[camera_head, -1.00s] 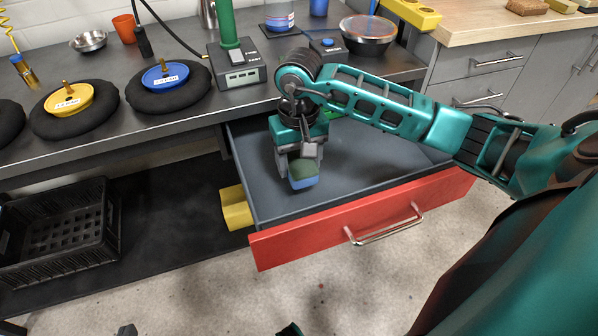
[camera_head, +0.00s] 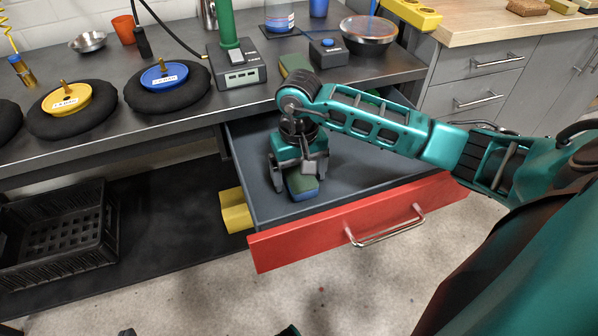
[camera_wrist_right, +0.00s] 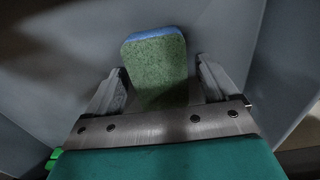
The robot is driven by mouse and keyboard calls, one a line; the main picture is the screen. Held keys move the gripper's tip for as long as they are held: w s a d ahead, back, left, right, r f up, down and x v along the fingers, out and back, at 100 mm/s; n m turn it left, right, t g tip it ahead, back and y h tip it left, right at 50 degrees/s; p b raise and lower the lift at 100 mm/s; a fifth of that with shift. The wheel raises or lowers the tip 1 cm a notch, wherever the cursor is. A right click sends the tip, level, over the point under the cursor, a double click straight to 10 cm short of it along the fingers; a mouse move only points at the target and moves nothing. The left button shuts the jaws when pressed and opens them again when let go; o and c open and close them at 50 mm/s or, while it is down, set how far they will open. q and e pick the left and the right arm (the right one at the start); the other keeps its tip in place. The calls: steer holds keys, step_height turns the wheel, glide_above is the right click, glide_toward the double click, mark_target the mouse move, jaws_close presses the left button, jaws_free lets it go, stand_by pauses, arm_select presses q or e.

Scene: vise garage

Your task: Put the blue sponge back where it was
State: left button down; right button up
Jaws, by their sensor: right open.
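The blue sponge (camera_head: 302,187), with a green scouring face, lies in the open drawer (camera_head: 357,184), near its front left. My right gripper (camera_head: 298,188) points down over it, fingers spread to either side. In the right wrist view the sponge (camera_wrist_right: 157,58) sits between the open fingers (camera_wrist_right: 160,85), with a visible gap on each side. Part of the sponge is hidden under the gripper. Small dark tips at the bottom edge of the head view appear to be my left gripper (camera_head: 127,332); its jaws cannot be made out.
The drawer's red front (camera_head: 365,218) with its metal handle sticks out from the workbench. A green and yellow sponge-like block (camera_head: 294,66) lies on the bench behind my right arm. A black crate (camera_head: 62,235) stands lower left.

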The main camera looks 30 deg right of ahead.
steer(key=shift+r, duration=0.1)
steer(key=shift+r+p, duration=0.3)
step_height(320, 180, up, 12)
steer(key=p, duration=0.2)
steer(key=shift+f, duration=0.2)
